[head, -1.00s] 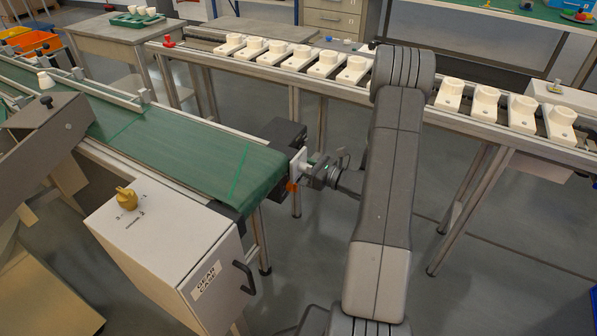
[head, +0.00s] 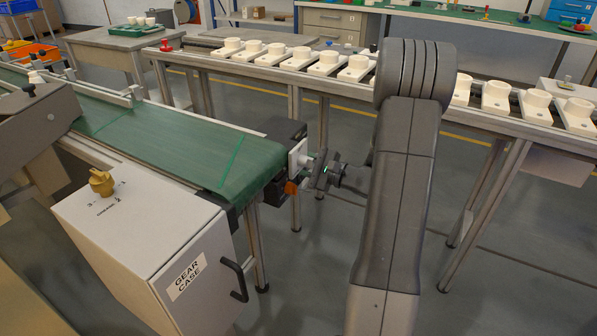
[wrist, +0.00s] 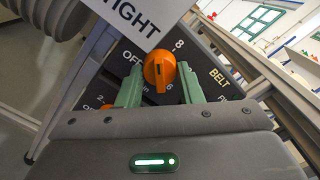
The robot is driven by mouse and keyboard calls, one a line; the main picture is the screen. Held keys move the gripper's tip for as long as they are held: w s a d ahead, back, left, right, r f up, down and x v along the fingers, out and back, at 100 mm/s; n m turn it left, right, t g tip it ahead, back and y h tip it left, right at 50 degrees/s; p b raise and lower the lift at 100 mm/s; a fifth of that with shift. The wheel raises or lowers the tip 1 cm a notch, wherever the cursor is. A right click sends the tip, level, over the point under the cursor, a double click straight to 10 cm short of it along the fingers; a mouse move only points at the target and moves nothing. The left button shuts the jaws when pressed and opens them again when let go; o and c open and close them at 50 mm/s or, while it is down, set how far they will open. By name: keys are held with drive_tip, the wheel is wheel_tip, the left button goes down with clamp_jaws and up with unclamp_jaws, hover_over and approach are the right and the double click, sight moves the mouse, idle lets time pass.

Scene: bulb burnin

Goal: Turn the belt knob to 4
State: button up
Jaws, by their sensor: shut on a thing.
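An orange knob (wrist: 159,70) sits on a dark panel (wrist: 215,72) in the wrist view. The word BELT is printed to its right, with 8 above, 6 at lower right and OFF to the left. My gripper (wrist: 158,78) has its green fingers on both sides of the knob and is shut on it. A dark mark shows on the knob's face, but I cannot tell which number it points to. In the head view my gripper (head: 318,172) is at the end of the green conveyor (head: 190,150), and the gripped knob is not clear there.
A white plate reading TIGHT (wrist: 135,15) stands close above the knob. Another orange part (wrist: 107,106) shows behind the left finger. In the head view, a gear case (head: 150,245) with a yellow knob (head: 101,183) stands at left. A rail with white holders (head: 290,58) runs behind.

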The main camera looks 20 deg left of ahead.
drive_tip(key=shift+n+b, duration=1.1)
drive_tip(key=shift+n, duration=0.1)
drive_tip(key=o, duration=0.7)
drive_tip(key=s+d+p, duration=0.1)
drive_tip(key=d+p, duration=0.2)
drive_tip(key=d, duration=1)
drive_tip(key=shift+d, duration=0.4)
drive_tip(key=shift+a, duration=0.1)
